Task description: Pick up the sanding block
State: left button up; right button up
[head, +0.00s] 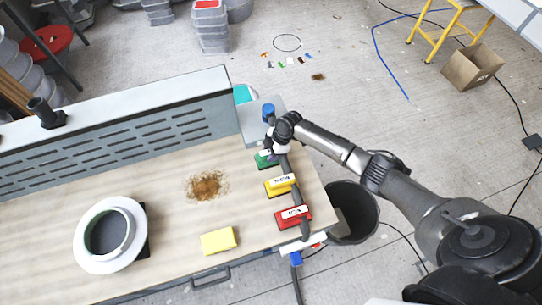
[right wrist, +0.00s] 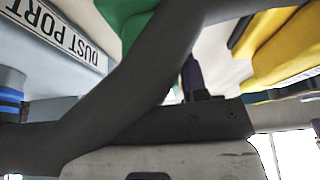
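Three labelled blocks stand in a row near the bench's right end: a green one (head: 264,161), a yellow one (head: 277,188) and a red one (head: 289,220). I cannot tell which is the sanding block; the labels are too small to read surely. My right gripper (head: 271,149) is low over the bench, at the green block, which it partly hides. In the right wrist view, green (right wrist: 120,14) shows close at the top and the yellow block (right wrist: 285,45) at the right. The fingertips are hidden, so opening and grip cannot be told. My left gripper is not in view.
A dark hose (head: 296,190) runs along the blocks and crosses the right wrist view (right wrist: 150,75). A "DUST PORT" label (right wrist: 58,35) shows there. A yellow pad (head: 219,241), brown dust (head: 207,186) and a white ring mould (head: 83,250) are on the bench. A black bin (head: 362,212) stands beside it.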

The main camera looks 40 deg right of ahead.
aim_at(269, 152)
jog(key=c, duration=0.6)
jog(key=shift+o, duration=0.2)
jog(key=shift+r, duration=0.55)
jog(key=v, duration=0.4)
jog(key=shift+s+a+r, duration=0.15)
jog(key=shift+a, duration=0.2)
jog(key=s+d+r, duration=0.5)
jog(key=s+r, duration=0.1)
jog(key=s, duration=0.3)
jog(key=shift+d+r, duration=0.2)
jog(key=shift+d, duration=0.15)
